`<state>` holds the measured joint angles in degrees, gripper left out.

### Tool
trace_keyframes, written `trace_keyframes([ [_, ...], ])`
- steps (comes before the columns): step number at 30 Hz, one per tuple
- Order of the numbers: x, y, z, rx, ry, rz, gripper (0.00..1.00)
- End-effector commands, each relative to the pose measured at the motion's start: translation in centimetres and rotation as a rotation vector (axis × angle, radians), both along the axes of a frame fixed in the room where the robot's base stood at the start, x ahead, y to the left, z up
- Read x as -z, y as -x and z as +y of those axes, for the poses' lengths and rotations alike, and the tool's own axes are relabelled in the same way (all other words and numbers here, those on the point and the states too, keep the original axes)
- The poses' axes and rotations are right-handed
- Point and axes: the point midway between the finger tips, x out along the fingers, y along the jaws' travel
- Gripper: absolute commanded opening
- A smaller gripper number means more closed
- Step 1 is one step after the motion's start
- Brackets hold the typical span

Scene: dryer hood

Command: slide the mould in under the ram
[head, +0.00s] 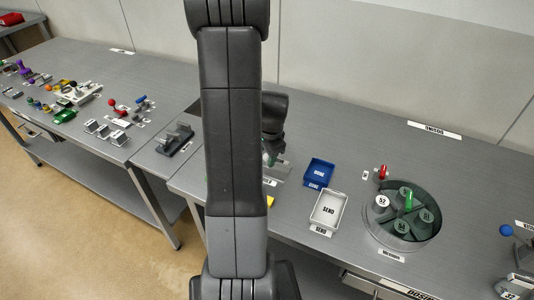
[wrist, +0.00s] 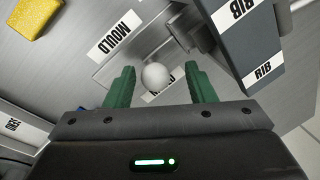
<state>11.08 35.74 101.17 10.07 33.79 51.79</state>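My gripper (wrist: 160,85) points down at the bench in the wrist view, its two green fingers spread apart. A white round knob (wrist: 155,76) lies between the fingers in the picture, with a gap on each side. Behind it is a grey metal piece, with a "MOULD" label (wrist: 115,38) beside it and a second, partly covered label under the knob. I take the knob to be the mould's, but its body is mostly hidden. In the head view my gripper (head: 270,158) is low over the bench, partly behind my arm. I cannot make out the ram for certain.
A dark block marked "RIB" (wrist: 245,45) stands close to the right of the fingers in the wrist view. A yellow block (wrist: 40,14) lies at upper left. In the head view, a blue tray (head: 319,172), white "SEND" tray (head: 327,209) and round carousel (head: 372,222) stand to the right.

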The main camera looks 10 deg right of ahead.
Motion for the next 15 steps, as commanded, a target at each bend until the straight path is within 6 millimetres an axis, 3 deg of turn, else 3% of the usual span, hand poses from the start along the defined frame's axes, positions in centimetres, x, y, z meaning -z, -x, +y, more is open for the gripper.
trace_keyframes([
  [8,-1.2,0.2,-0.1,0.0,0.001,-0.001,0.5],
  [15,-5.3,0.9,-0.4,0.0,0.002,-0.005,0.5],
])
